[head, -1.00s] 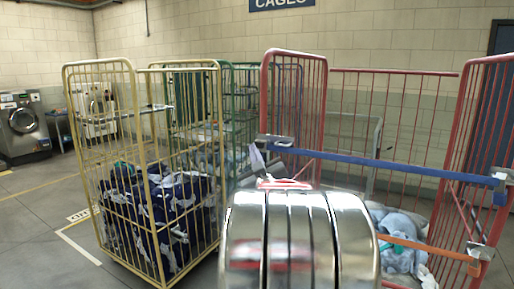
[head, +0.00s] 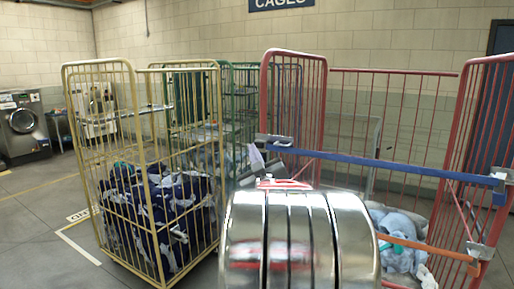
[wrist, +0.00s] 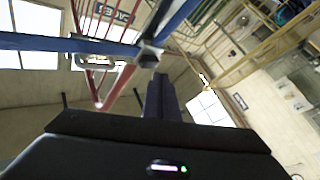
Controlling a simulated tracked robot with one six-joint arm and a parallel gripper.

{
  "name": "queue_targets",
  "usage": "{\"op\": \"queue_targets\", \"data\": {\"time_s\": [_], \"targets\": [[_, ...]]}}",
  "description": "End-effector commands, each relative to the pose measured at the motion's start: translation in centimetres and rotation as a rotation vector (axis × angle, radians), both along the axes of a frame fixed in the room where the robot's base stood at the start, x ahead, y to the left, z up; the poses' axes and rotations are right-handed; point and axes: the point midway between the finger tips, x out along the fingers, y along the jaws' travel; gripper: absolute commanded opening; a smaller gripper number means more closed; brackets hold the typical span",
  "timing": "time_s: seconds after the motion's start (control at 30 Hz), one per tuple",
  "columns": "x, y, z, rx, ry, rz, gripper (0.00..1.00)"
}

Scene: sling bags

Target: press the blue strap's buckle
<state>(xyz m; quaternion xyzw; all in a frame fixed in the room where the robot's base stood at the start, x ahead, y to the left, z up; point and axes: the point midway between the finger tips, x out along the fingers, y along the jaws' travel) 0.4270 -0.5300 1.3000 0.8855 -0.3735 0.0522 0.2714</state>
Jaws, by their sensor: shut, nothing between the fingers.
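The blue strap (head: 400,167) runs across the open front of the red cage. A grey metal buckle (head: 276,141) sits at its left end by the cage's left post; the strap's right end also has a grey metal fitting (head: 500,178). In the wrist view the blue strap (wrist: 50,42) crosses the upper left, and a grey buckle (wrist: 149,56) shows just beyond my gripper (wrist: 160,78). The dark fingers are together and empty, pointing at the buckle. I cannot tell whether they touch it. In the head view my chrome arm hides most of the gripper.
An orange strap (head: 425,247) crosses lower on the red cage (head: 325,110), in front of pale blue laundry (head: 402,255). A yellow cage (head: 139,165) with dark blue laundry stands left, with green cages (head: 229,120) behind. Floor is clear at far left.

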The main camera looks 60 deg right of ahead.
Motion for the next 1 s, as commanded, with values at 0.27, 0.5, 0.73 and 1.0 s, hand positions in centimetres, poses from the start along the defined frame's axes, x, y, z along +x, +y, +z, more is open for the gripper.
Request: {"op": "queue_targets", "data": {"time_s": [0.27, 0.5, 0.73, 1.0], "targets": [[0.01, 0.02, 0.00, 0.000, 0.000, 0.000, 0.00], [0.02, 0.01, 0.00, 0.000, 0.000, 0.000, 0.00], [0.03, -0.08, 0.01, 0.000, 0.000, 0.000, 0.00], [0.10, -0.77, 0.11, 0.000, 0.000, 0.000, 0.00]]}}
